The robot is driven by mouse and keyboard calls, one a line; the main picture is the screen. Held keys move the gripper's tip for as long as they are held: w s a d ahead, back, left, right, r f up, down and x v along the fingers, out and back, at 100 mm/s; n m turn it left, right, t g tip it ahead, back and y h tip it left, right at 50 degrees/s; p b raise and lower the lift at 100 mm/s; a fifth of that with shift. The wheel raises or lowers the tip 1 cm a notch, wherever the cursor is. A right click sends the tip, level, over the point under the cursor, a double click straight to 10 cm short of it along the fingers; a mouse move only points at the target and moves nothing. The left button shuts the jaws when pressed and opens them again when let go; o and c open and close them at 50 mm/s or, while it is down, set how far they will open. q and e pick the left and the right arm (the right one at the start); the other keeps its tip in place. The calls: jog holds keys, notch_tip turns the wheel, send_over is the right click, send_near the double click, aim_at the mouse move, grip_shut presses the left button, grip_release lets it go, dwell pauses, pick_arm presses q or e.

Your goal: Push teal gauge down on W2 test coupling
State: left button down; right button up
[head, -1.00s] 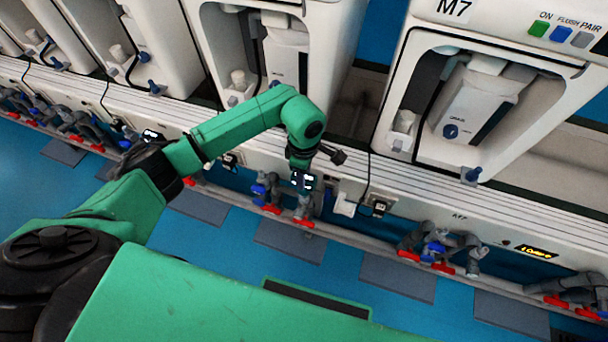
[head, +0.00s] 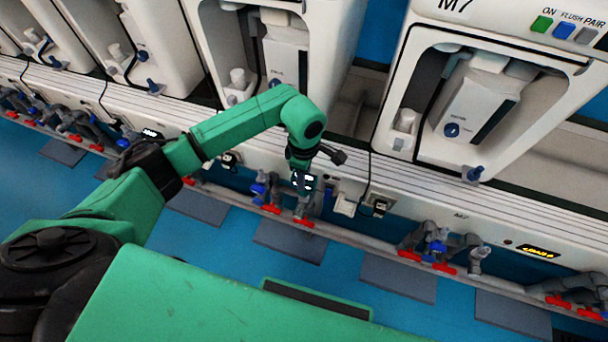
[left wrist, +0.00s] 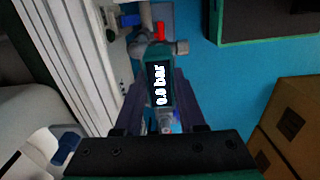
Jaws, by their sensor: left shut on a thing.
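The teal gauge (left wrist: 159,77) shows in the left wrist view with a lit display reading about 0.0 bar. My left gripper (left wrist: 160,105) is shut on it, one finger on each side. In the head view the left gripper (head: 302,178) points down at the front of the bench, and the gauge's lit display shows at its tip. A grey pipe coupling with red and blue handles (left wrist: 158,32) lies just beyond the gauge. I cannot tell whether gauge and coupling touch. I see no W2 label. My right gripper is not in view.
The white bench front (head: 420,205) runs behind the gripper. More valves with red handles (head: 427,258) stand to the right along the pipe. Cardboard boxes (left wrist: 290,115) show in the wrist view.

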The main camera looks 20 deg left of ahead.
pick_arm(q)
jog(key=shift+f+b, duration=1.2)
jog(key=shift+f, duration=0.2)
jog(key=shift+c, duration=2.1)
grip_release()
notch_tip(320, 180, up, 15)
jog(key=p, duration=0.1)
jog(key=shift+f, duration=0.15)
jog(key=shift+f, duration=0.1)
